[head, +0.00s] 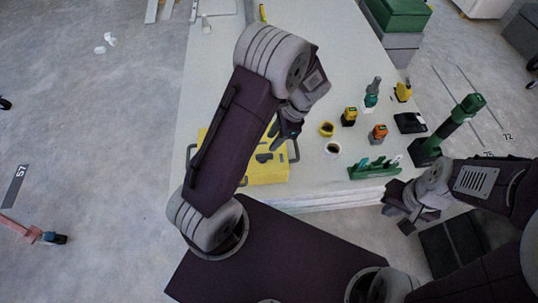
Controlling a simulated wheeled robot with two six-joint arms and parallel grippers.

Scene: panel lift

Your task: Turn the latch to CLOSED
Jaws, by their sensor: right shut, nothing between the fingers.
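A yellow case or panel (268,175) with dark side handles lies on the pale table near its front edge. My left arm crosses over it and hides its left part. A small dark piece (264,157) shows on its top; I cannot tell whether it is the latch, and no CLOSED marking is readable. My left gripper (285,136) points down over the back part of the yellow case; whether it touches it, and how its fingers stand, is unclear. My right gripper (405,217) is shut and empty, off the table's front right corner.
On the table (225,85), right of the case, stand a green rack (374,170), a green and black tool (455,125), an orange-topped item (378,134), cups and a black block (410,122). Green and grey boxes (398,15) stand at the back right. The table's back left is mostly clear.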

